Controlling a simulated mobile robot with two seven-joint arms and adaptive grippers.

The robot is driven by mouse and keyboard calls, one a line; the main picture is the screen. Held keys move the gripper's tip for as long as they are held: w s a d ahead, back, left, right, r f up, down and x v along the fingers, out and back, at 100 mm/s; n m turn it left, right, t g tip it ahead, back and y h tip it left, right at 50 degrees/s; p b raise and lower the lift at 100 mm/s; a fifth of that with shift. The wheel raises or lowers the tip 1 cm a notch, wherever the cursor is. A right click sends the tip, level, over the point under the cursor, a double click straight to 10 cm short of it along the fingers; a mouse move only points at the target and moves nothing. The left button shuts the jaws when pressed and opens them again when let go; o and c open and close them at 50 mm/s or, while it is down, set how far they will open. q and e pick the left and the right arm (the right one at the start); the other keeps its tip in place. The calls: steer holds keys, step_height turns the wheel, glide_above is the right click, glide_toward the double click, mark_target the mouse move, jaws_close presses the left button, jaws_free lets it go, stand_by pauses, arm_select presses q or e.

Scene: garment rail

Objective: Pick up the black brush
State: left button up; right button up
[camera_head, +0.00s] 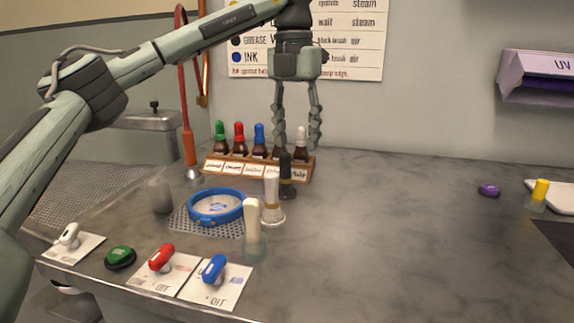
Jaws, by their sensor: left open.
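The black brush (287,178) stands upright on the grey counter, just in front of the wooden bottle rack (230,168). A white-handled brush (271,198) stands in front of it to the left, and a cream-handled brush (252,232) stands nearer still. My left gripper (297,143) comes down from the top with its fingers pointing down. It is open and empty, above and slightly right of the black brush's top. One finger passes in front of the rack's bottles. My right gripper is out of view.
The rack holds several bottles with coloured caps. A blue hoop (216,222) lies on a perforated plate to the left. Red (162,258) and blue (214,269) switches line the front edge. The counter's right middle is clear; a yellow-topped item (540,191) stands far right.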

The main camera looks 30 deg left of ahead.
mark_target(285, 153)
arm_select(q)
steer(key=shift+w+a+r, duration=0.15)
steer(key=shift+a+r, duration=0.1)
steer(key=shift+a, duration=0.6)
steer(key=f, duration=0.7)
steer(key=shift+s+a+f, duration=0.3)
steer(key=shift+c, duration=0.6)
jaws_close()
